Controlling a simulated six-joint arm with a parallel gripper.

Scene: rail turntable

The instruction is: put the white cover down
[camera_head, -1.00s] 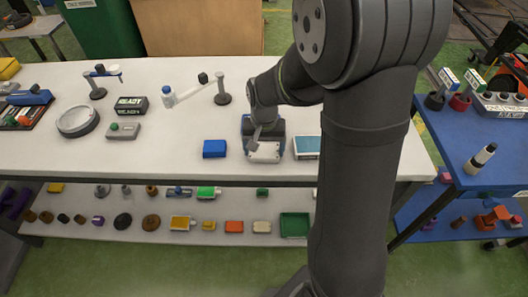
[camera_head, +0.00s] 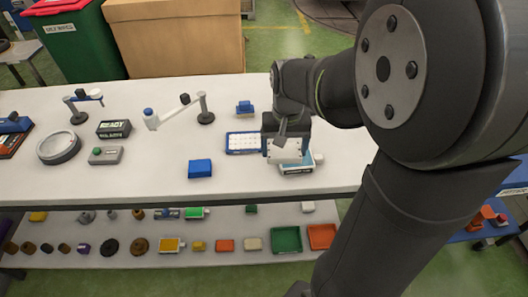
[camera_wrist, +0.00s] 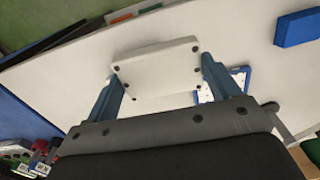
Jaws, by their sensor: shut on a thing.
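The white cover (camera_head: 287,155) is a flat white plate with small dark dots near its corners. My gripper (camera_head: 282,144) is shut on it, and in the wrist view the cover (camera_wrist: 155,68) sits between the two blue fingers. It appears to be held above the white table (camera_head: 110,181), over or just behind a teal-and-white box (camera_head: 297,171). The cover and gripper hide part of that box, and I cannot tell the gap between them. An open blue-rimmed tray with white contents (camera_head: 243,142) lies just left of my gripper.
A blue block (camera_head: 200,168) is at the front, with free tabletop to its left. A small blue device (camera_head: 245,108) stands behind the tray. A jointed white arm on a post (camera_head: 205,105), a black sign block (camera_head: 114,128) and a grey ring (camera_head: 58,147) are farther left.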

